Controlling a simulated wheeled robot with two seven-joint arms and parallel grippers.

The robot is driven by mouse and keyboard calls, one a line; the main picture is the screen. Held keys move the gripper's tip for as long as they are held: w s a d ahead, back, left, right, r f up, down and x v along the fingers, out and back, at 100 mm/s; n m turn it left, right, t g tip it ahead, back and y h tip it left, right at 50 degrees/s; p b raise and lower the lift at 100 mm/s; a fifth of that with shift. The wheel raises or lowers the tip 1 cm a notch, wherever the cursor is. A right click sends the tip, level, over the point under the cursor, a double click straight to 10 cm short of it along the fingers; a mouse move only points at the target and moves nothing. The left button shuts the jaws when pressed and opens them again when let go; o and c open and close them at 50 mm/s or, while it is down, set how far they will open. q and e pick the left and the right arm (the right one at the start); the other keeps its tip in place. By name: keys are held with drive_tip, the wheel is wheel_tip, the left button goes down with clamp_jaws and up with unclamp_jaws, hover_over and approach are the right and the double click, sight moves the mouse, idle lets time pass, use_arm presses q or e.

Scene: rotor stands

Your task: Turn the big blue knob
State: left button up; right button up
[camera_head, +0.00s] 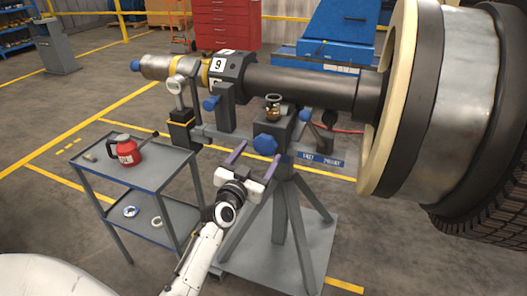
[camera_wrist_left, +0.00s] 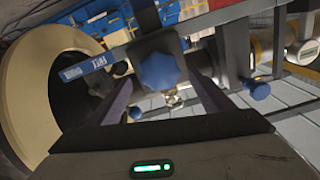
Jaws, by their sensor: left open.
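The big blue knob (camera_head: 265,144) is a lobed star knob on the front of the grey stand head, below the long dark shaft. In the left wrist view the knob (camera_wrist_left: 159,71) shows face-on near the middle. My left gripper (camera_head: 261,150) is open in front of the knob. Its two purple-grey fingers point at the stand, one on each side of the knob. In the left wrist view the fingers (camera_wrist_left: 161,80) flank the knob with gaps on both sides, and nothing is between them but the knob beyond. I cannot tell whether the tips overlap it in depth. My right gripper is not in view.
Smaller blue knobs (camera_head: 211,103) sit on the stand's crossbar. The stand (camera_head: 283,215) has splayed legs on a base plate. A two-shelf cart (camera_head: 160,172) with a red jug (camera_head: 124,150) stands left. A large wheel-like rotor (camera_head: 400,100) fills the right.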

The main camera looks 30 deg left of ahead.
sight(264, 147)
use_arm(q)
drive_tip(key=shift+b+x, duration=0.7)
drive_tip(key=shift+x, duration=1.5)
drive_tip(key=c, duration=1.1)
